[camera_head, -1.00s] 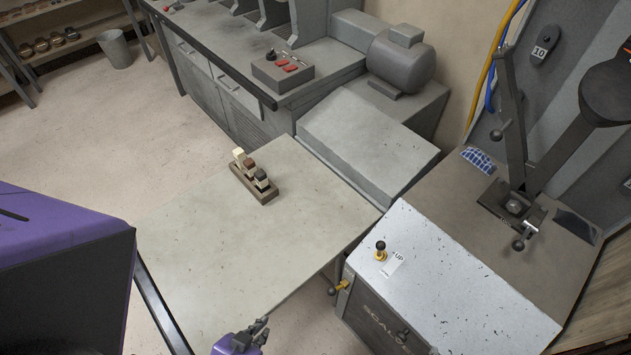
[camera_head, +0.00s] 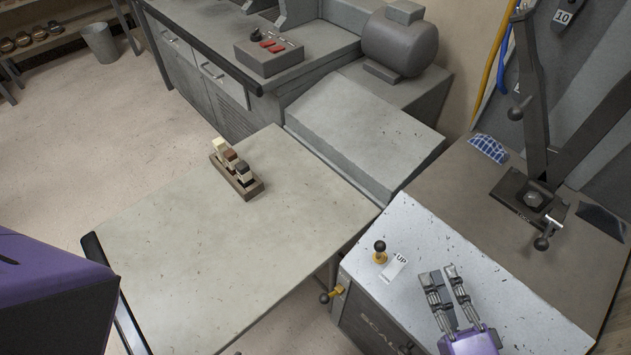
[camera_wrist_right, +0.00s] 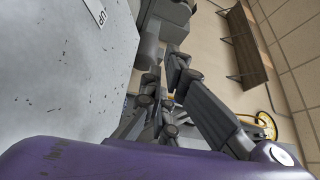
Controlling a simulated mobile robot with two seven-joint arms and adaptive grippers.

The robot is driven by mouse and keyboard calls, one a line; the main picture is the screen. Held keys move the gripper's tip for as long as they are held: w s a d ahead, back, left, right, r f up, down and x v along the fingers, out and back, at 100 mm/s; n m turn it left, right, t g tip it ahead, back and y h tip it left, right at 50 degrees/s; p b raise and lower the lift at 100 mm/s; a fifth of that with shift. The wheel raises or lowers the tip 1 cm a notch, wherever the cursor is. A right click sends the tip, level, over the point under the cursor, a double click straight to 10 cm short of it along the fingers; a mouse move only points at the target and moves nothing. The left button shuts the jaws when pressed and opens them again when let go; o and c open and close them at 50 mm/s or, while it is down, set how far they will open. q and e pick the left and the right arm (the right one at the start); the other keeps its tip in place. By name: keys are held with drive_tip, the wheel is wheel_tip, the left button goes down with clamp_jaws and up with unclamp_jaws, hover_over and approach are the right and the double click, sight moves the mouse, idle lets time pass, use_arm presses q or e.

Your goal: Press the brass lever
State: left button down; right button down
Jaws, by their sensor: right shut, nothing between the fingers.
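A brass lever (camera_head: 333,294) with a dark ball end sticks out from the left side of the stitcher's grey cabinet. A second brass fitting (camera_head: 380,253) with a black ball knob stands upright on the cabinet's speckled top, beside a white "UP" label (camera_head: 394,267). I cannot tell for certain which is the task's lever. My right gripper (camera_head: 440,274) is shut and empty, over the cabinet top to the right of the label and apart from both brass parts. The wrist view shows its dark fingers and the label (camera_wrist_right: 97,11), but neither brass part. My left gripper is out of view.
A pale table (camera_head: 230,265) with a small block holder (camera_head: 239,186) lies to the left. A grey box (camera_head: 365,130) stands behind. The stitcher's dark arm and clamp (camera_head: 533,197) stand to the right.

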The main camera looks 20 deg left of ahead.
sight(378, 252)
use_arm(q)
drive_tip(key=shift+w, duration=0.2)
use_arm(e)
drive_tip(key=p+x, duration=0.1)
drive_tip(key=x, duration=0.9)
drive_tip(key=shift+d+r, duration=0.1)
drive_tip(key=shift+s+a+f+p, duration=0.2)
drive_tip(key=shift+s+a+p, duration=0.05)
drive_tip(key=shift+s+a, duration=0.3)
drive_tip(key=shift+s+a+f+p, duration=0.2)
drive_tip(key=shift+s+a, duration=0.25)
drive_tip(key=shift+s, duration=0.2)
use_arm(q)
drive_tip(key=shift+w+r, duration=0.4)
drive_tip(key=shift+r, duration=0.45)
use_arm(e)
drive_tip(key=shift+s+a+f, duration=0.15)
drive_tip(key=shift+s+a, duration=0.1)
drive_tip(key=shift+s, duration=0.05)
